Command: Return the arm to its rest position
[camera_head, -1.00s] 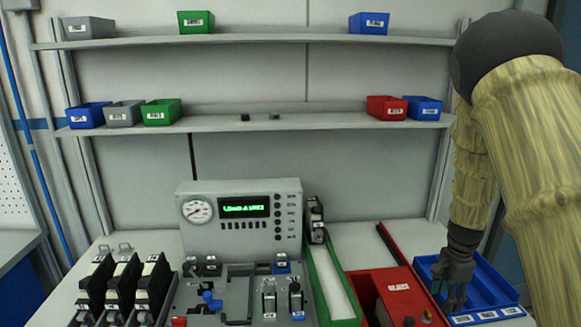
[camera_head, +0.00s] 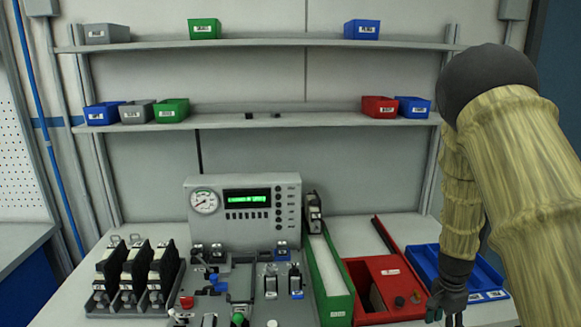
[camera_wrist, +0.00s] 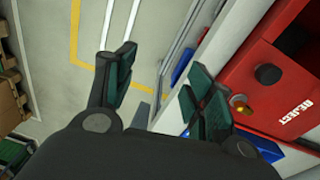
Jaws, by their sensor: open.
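My gripper (camera_head: 446,300) hangs at the lower right of the head view, in front of the blue tray (camera_head: 425,262) and by the right front corner of the red reject bin (camera_head: 352,270). My arm comes down from the right edge. In the wrist view my gripper (camera_wrist: 160,85) has its two green-padded fingers spread apart with nothing between them. The floor shows beyond the fingers. The reject bin (camera_wrist: 300,70) shows at the right of that view, with a brass-coloured knob near the right finger.
A grey tester (camera_head: 240,235) with a gauge and green display stands mid-bench. A green tray (camera_head: 335,303) lies beside the reject bin. Black units (camera_head: 137,275) stand at the left. Coloured boxes sit on two shelves. Wooden pallets (camera_wrist: 8,100) show at the wrist view's left.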

